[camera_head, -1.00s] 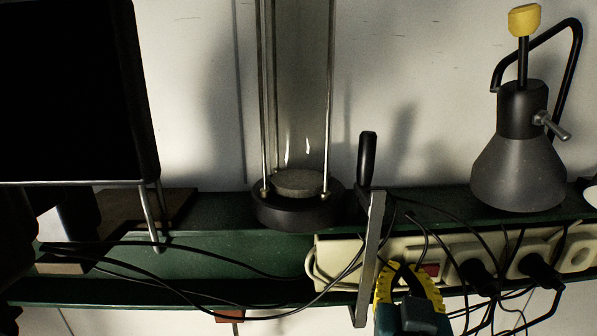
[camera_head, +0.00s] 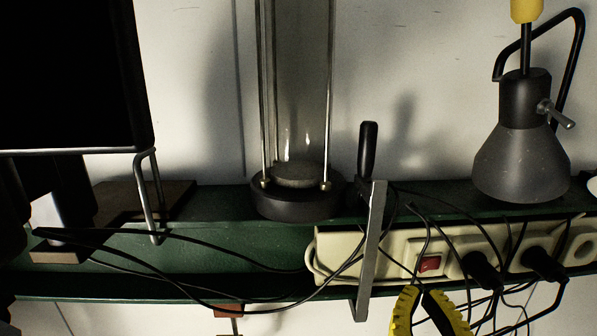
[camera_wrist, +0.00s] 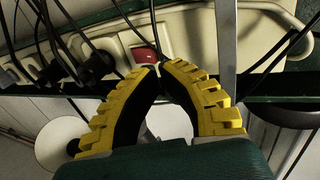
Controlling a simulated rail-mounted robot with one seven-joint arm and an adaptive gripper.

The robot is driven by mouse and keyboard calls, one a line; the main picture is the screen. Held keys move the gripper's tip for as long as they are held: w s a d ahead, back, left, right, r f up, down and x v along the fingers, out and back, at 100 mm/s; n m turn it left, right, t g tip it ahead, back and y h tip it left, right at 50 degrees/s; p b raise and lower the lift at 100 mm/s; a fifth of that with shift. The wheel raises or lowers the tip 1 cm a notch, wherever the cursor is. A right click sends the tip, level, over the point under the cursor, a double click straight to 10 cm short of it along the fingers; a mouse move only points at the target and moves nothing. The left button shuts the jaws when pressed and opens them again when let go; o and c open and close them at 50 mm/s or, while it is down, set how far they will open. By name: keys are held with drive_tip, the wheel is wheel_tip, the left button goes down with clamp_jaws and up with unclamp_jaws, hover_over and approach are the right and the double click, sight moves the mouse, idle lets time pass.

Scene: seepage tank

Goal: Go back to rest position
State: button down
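My gripper (camera_head: 421,291), with yellow and black fingers, is at the bottom of the head view, in front of and below the cream power strip (camera_head: 400,246). In the wrist view my gripper (camera_wrist: 160,68) has its fingers arched toward each other, with the tips nearly meeting. It looks shut, with nothing visible held. The red switch (camera_head: 429,263) on the strip also shows in the wrist view (camera_wrist: 144,55), just beyond the fingertips. The fingertips appear apart from the strip.
A metal bar (camera_head: 370,250) with a black handle (camera_head: 367,150) stands close left of my gripper. Black cables and plugs (camera_head: 481,271) crowd the right. A clear cylinder (camera_head: 300,90) on a black base, a lamp (camera_head: 520,165) and a dark screen (camera_head: 70,75) stand along the green rail (camera_head: 240,250).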

drive_tip(key=shift+s+a, duration=0.1)
drive_tip(key=shift+s, duration=0.35)
drive_tip(key=s+a+r+n+t+y+p, duration=0.1)
drive_tip(key=s+a+r+t+y+p, duration=0.1)
drive_tip(key=r, duration=0.4)
drive_tip(key=s+a+r+n+t+y+p, duration=0.1)
drive_tip(key=s+a+r+t+y+p, duration=0.1)
drive_tip(key=s+a+r+p, duration=0.2)
wheel_tip(320, 180, up, 3)
drive_tip(key=s+a, duration=0.1)
drive_tip(key=a, duration=0.1)
drive_tip(key=shift+a+f+n+t+y+p, duration=0.15)
drive_tip(key=shift+a+n+t+y+p, duration=0.15)
drive_tip(key=shift+a+n+t+p, duration=0.1)
